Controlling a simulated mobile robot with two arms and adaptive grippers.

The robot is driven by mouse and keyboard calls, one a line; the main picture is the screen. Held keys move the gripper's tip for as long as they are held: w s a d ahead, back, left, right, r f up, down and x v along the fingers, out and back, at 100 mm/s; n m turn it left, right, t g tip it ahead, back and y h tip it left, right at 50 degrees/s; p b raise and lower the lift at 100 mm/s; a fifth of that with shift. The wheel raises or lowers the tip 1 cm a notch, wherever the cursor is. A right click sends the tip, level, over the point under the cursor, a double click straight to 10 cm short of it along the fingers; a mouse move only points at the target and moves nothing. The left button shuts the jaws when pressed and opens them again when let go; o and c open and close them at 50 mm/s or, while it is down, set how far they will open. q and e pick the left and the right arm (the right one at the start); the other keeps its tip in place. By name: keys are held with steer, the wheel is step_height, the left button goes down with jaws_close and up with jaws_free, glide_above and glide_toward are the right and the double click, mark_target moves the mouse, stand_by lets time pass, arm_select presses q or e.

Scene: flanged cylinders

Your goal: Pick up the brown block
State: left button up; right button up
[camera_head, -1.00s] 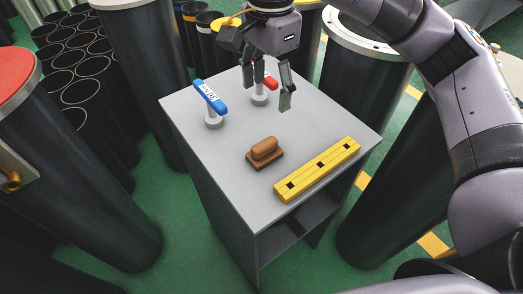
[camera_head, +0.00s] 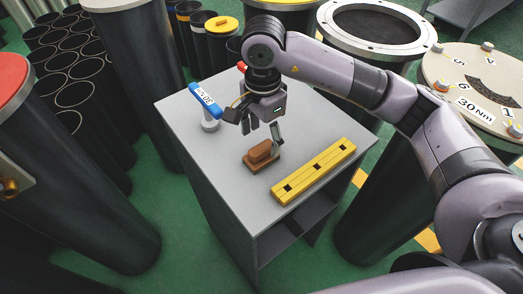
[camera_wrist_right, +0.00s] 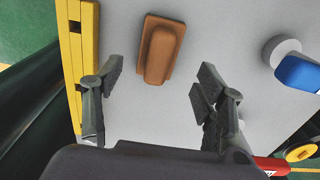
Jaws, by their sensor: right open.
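The brown block (camera_head: 261,154), a flat base with a raised rounded grip, lies on the grey table top (camera_head: 232,196) between the blue-handled tool and the yellow bar. It also shows in the right wrist view (camera_wrist_right: 161,48), at the top middle. My right gripper (camera_head: 262,135) is above the table just behind the block, fingers pointing down. In the wrist view the right gripper (camera_wrist_right: 155,90) is open and empty, its fingers spread to either side below the block, not touching it. My left gripper is not in view.
A yellow bar (camera_head: 314,172) with dark square holes lies right of the block. A blue-handled tool (camera_head: 206,101) stands on the left, and a red-handled one (camera_head: 241,66) is partly hidden behind my arm. Large dark cylinders (camera_head: 135,75) surround the table. The front table corner is clear.

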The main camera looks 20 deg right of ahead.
mark_target(261, 146)
steer(key=f+p, duration=0.1)
steer(key=f, duration=0.2)
steer(key=f+p, duration=0.1)
steer(key=shift+s+a+f+p, duration=0.2)
steer(key=shift+s+f+p, duration=0.05)
steer(key=shift+f+p, duration=0.1)
steer(key=shift+f, duration=0.35)
steer(key=shift+w, duration=0.1)
steer(key=shift+c, duration=0.4)
steer(key=c, duration=1.2)
steer(key=shift+r, duration=0.15)
steer(key=shift+c, duration=0.2)
steer(key=shift+r+b, duration=0.3)
steer(key=shift+r, duration=0.25)
step_height(261, 146, up, 8)
steer(key=shift+w+r+b, duration=0.1)
steer(key=shift+b, duration=1)
step_height(261, 146, up, 10)
steer(key=shift+r+b, duration=0.25)
steer(key=shift+b, duration=0.05)
